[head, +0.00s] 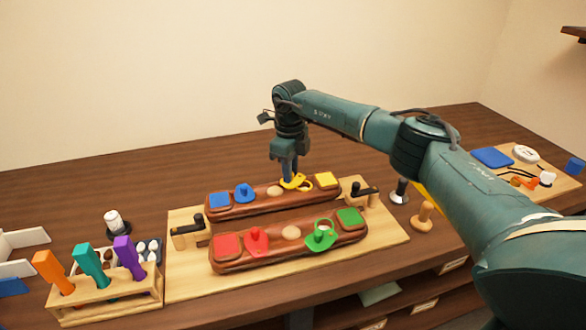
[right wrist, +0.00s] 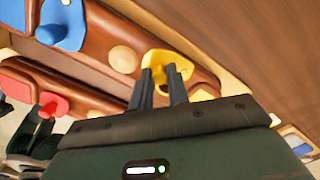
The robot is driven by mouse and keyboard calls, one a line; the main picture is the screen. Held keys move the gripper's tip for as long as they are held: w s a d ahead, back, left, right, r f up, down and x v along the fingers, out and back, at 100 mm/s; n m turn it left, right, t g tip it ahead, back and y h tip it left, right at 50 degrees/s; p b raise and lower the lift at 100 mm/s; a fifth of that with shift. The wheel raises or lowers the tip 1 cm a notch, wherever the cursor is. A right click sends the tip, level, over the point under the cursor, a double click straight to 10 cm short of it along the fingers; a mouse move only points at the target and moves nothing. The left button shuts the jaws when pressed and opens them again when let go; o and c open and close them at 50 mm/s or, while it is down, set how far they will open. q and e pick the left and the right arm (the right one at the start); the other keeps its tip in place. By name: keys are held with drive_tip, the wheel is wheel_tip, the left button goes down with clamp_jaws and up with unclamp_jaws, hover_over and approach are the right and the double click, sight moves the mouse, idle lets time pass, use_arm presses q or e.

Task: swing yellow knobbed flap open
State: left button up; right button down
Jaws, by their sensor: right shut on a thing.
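The yellow knobbed flap (head: 302,186) is on the back brown leather-like bar (head: 262,205), left of a yellow square (head: 327,180). My right gripper (head: 289,180) comes down on it from above. In the right wrist view, my right gripper (right wrist: 161,73) has its two fingertips at the yellow flap (right wrist: 181,63), shut on its knob, which the fingers mostly hide. How far the flap is turned cannot be told. My left gripper is not in view.
The back bar also bears a blue flap (head: 244,192). The front bar (head: 290,250) has a red flap (head: 257,239) and a green flap (head: 321,237). Black-handled clamps (head: 188,230) (head: 364,191) stand at the sides. A wooden rack (head: 105,300) holds coloured tools at left.

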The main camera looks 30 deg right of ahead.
drive_tip(key=m, duration=0.2)
drive_tip(key=w+m, duration=0.1)
drive_tip(key=shift+m, duration=0.4)
use_arm(q)
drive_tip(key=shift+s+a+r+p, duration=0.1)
drive_tip(key=shift+p, duration=0.25)
use_arm(e)
drive_tip(key=shift+w+d+m, duration=0.1)
drive_tip(key=shift+w+m, duration=0.2)
drive_tip(key=shift+m, duration=0.65)
drive_tip(key=shift+w+d+m, duration=0.1)
drive_tip(key=shift+w+m, duration=0.2)
drive_tip(key=shift+m, duration=0.65)
drive_tip(key=c, duration=1.3)
unclamp_jaws()
drive_tip(key=shift+c, duration=0.2)
use_arm(q)
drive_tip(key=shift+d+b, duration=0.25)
drive_tip(key=shift+b, duration=0.4)
use_arm(e)
wheel_tip(320, 180, up, 13)
drive_tip(key=shift+r, duration=0.15)
